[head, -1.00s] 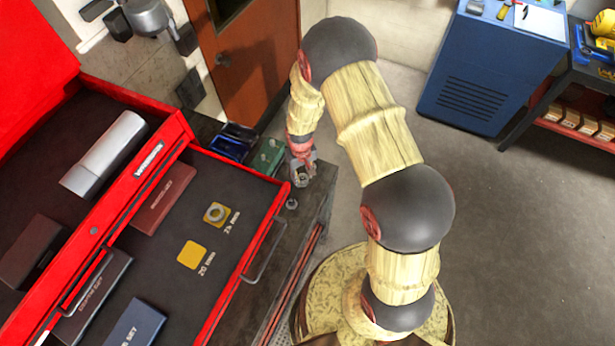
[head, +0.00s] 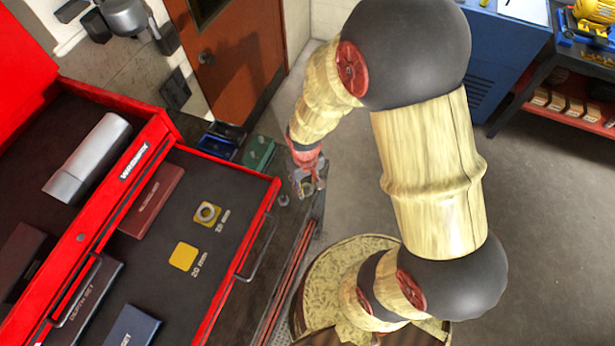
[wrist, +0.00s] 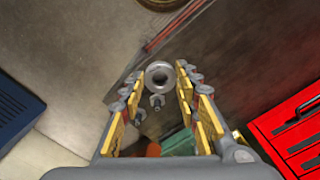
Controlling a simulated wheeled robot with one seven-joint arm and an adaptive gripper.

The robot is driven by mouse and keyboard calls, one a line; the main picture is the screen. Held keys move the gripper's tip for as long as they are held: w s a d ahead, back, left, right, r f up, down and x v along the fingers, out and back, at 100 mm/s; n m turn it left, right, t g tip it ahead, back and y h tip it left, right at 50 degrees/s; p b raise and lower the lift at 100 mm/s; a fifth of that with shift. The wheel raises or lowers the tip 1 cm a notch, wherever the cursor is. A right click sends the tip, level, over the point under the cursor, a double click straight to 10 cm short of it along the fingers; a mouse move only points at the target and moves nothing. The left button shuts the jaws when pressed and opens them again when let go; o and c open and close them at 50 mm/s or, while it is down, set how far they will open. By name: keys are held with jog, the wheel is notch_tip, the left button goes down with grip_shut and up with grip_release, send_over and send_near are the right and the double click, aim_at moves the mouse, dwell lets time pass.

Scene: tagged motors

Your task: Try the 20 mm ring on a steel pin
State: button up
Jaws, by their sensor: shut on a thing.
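A grey metal ring (wrist: 159,75) sits between the fingertips of my gripper (wrist: 160,83) in the wrist view. My gripper is shut on it, and the ring's hole faces the camera. In the head view my gripper (head: 308,186) is over the narrow bench top, right of the open drawer. Two small steel pins (wrist: 157,101) (wrist: 140,117) show beyond the ring in the wrist view. One pin (head: 283,199) shows in the head view, left of my gripper. The ring is apart from the pins in the picture; its height above them is unclear.
The red drawer (head: 222,322) holds an empty yellow pad (head: 184,256) marked 20 mm and another ring (head: 207,212) on a second pad. A green block (head: 258,153) and blue bins (head: 218,143) stand behind my gripper. Open floor (head: 545,230) lies right.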

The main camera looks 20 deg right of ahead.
aim_at(309, 193)
jog(key=shift+s+r, duration=0.5)
jog(key=shift+s, duration=0.2)
jog(key=shift+r+p, duration=1.9)
jog(key=shift+r, duration=0.45)
